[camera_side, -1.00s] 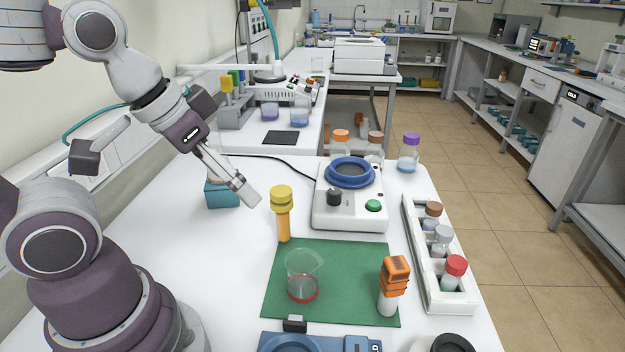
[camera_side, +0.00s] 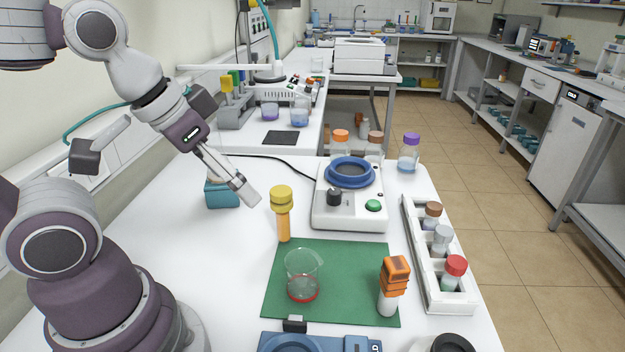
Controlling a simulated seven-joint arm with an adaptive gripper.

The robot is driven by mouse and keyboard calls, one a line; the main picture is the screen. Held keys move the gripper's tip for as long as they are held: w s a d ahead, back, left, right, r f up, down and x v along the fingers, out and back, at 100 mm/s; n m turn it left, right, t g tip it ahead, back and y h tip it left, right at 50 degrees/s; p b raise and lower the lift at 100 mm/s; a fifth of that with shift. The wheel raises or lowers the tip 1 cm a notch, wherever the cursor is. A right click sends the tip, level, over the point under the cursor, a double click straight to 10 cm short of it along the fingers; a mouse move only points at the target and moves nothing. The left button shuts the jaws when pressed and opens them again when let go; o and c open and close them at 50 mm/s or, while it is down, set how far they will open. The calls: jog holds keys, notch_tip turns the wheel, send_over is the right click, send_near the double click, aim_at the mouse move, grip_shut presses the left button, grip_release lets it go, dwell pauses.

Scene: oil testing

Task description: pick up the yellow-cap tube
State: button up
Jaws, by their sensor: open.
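The yellow-cap tube (camera_side: 283,221) stands upright on the white table, at the back edge of the green mat (camera_side: 345,262). It has a yellow ribbed cap and an orange-yellow body. My gripper (camera_side: 250,199) is to the left of the tube's cap, pointing down and to the right. It is open and empty, and a small gap shows between its fingertips and the tube.
A beaker with red liquid (camera_side: 302,284) and an orange-topped tube (camera_side: 394,285) stand on the mat. A white mixer with a blue top (camera_side: 350,200) is right of the tube. A teal box (camera_side: 222,195) is behind my gripper. A white rack (camera_side: 424,270) holds capped bottles at right.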

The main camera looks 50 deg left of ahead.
aim_at(280, 189)
jog(key=w+a+f+n+g, duration=0.1)
jog(key=w+a+n, duration=0.1)
jog(key=n, duration=0.3)
jog(key=w+a+f+n+g, duration=0.1)
jog(key=w+a+n+g, duration=0.1)
jog(key=w+n, duration=0.3)
jog(key=w+a+f+n+g, duration=0.1)
jog(key=w+a+n+g, duration=0.1)
jog(key=w+a+n, duration=0.2)
jog(key=shift+a+f+n, duration=0.1)
jog(key=shift+a+n, duration=0.1)
jog(key=shift+n, duration=1.1)
jog(key=shift+n+g, duration=0.3)
jog(key=shift+n, duration=0.2)
jog(key=f, duration=0.7)
jog(key=w+f, duration=0.1)
jog(key=f, duration=0.3)
jog(key=shift+a, duration=0.3)
jog(key=c, duration=1.3)
jog(key=shift+o, duration=0.2)
jog(key=shift+w+r, duration=0.1)
jog(key=shift+r, duration=0.05)
